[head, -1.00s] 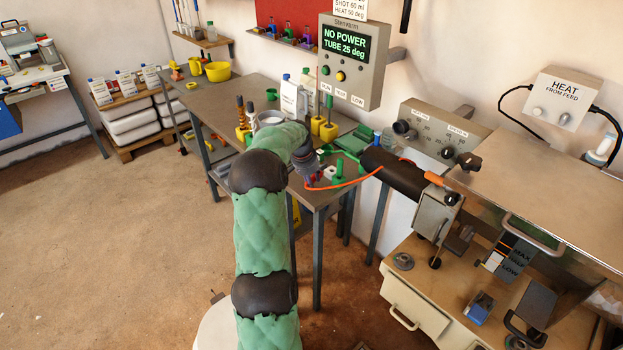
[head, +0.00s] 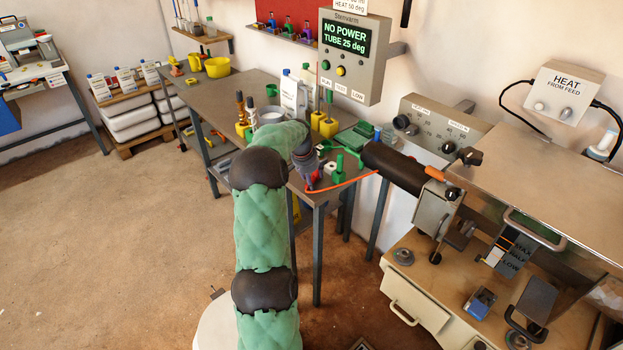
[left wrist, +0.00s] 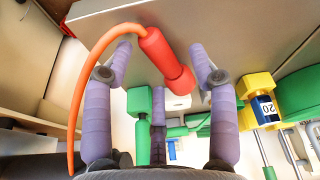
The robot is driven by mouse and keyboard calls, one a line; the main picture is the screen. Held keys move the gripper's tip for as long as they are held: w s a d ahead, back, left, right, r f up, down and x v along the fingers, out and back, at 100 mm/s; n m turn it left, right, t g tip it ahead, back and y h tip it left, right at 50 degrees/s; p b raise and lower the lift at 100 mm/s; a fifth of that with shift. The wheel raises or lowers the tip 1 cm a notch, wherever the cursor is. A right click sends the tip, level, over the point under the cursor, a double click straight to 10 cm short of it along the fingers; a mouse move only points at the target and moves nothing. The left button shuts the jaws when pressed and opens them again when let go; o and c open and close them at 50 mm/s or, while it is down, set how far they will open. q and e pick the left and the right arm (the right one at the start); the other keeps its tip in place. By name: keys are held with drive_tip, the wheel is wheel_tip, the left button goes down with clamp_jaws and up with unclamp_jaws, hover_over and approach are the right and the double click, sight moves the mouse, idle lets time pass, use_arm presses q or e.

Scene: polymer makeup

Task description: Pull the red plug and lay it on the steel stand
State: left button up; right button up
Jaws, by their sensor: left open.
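The red plug (left wrist: 165,58) with its orange cable (left wrist: 82,95) shows in the left wrist view, between the spread purple fingers of my left gripper (left wrist: 161,72). The gripper is open, with gaps beside the plug. A flat grey surface (left wrist: 235,32) lies behind the plug; I cannot tell whether the plug touches it. In the head view, my left gripper (head: 309,176) is low over the near corner of the grey-topped steel table (head: 220,98), and mostly hides the plug. The orange cable (head: 345,186) runs right toward the black cylinder. I cannot tell which surface is the steel stand. My right gripper is not in view.
Green parts (head: 340,165), a white container (head: 292,95) and yellow holders (head: 325,125) crowd the table beside my gripper. The black cylinder (head: 395,170) and machine bench (head: 440,275) stand to the right. Open floor (head: 110,240) lies left.

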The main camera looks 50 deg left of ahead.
use_arm(q)
drive_tip(key=v, duration=1.2)
idle(0.5)
